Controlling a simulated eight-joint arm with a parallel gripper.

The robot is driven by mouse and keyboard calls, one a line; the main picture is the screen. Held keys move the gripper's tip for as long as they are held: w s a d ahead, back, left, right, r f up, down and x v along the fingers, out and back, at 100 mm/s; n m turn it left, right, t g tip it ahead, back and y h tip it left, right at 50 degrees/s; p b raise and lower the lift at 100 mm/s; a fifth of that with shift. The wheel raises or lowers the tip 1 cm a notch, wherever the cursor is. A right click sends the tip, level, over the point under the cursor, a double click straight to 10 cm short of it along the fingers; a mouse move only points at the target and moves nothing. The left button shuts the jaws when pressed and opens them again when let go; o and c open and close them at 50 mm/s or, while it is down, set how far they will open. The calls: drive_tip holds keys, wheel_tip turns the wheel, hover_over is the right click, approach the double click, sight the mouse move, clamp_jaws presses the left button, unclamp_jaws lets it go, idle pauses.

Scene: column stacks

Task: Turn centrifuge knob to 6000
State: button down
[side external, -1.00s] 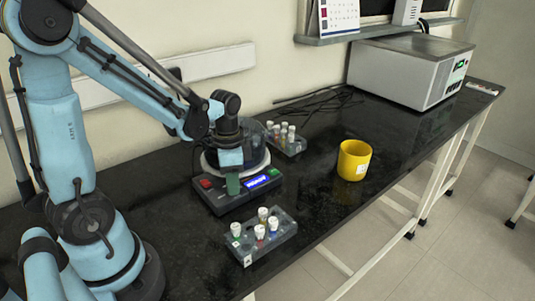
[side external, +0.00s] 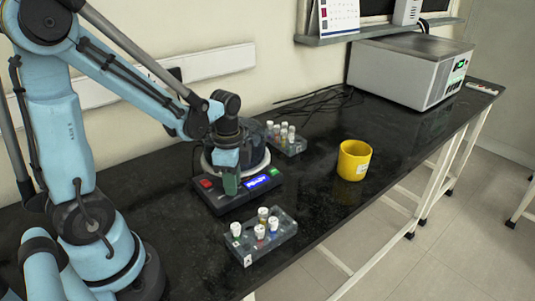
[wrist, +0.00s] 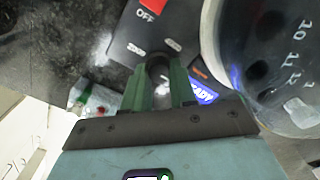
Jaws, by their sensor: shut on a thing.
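The centrifuge has a dark base (side external: 225,205) and a round rotor bowl, and stands on the black bench in the side view. It carries a lit blue display (side external: 260,181), which reads "READY" in part in the wrist view (wrist: 203,93). My gripper (side external: 231,185) is down at the front panel, between the red button (side external: 207,183) and the display. In the wrist view its green fingers are closed around the dark knob (wrist: 158,66), which they partly cover. The knob's setting cannot be read. The red button also shows there (wrist: 152,8), marked "OFF".
A rack of capped tubes (side external: 262,245) stands close in front of the centrifuge, another rack (side external: 293,146) behind it. A yellow cup (side external: 352,162) stands to the right. A large grey box-shaped device (side external: 400,80) is at the far end. The bench between is mostly clear.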

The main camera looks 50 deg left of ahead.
drive_tip(key=c, duration=0.9)
unclamp_jaws()
drive_tip(key=shift+r, duration=0.15)
wheel_tip(320, 180, up, 12)
drive_tip(key=shift+d, duration=0.1)
drive_tip(key=d+f+n+t, duration=0.2)
drive_tip(key=d+n+t, duration=0.5)
drive_tip(key=n, duration=0.2)
drive_tip(key=shift+s, duration=0.25)
